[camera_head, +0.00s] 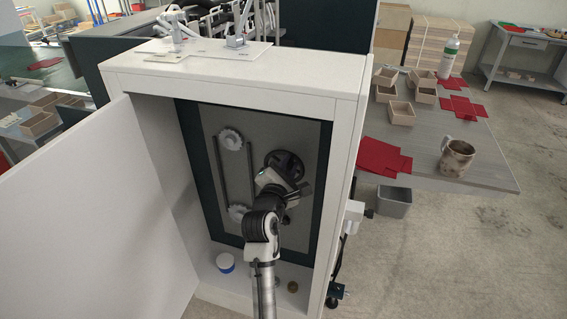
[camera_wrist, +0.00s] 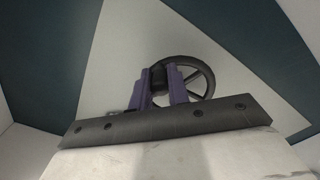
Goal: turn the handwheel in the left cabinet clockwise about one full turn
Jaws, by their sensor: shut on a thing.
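The black spoked handwheel (camera_head: 285,165) is mounted on the grey back panel inside the open white cabinet (camera_head: 235,82). My arm reaches in from the front and hides the lower part of the wheel in the head view. In the wrist view the handwheel (camera_wrist: 199,80) stands behind my fingers, with its rim and several spokes showing on the right. My gripper (camera_wrist: 166,86) is shut on a dark part of the handwheel at the wheel's left side. Which part lies between the fingers is hard to make out.
The white cabinet door (camera_head: 95,215) stands open to the left. Two pale gears (camera_head: 230,139) sit on the panel left of the wheel. A blue-and-white round container (camera_head: 225,262) is on the cabinet floor. A table with a mug (camera_head: 456,158) is at the right.

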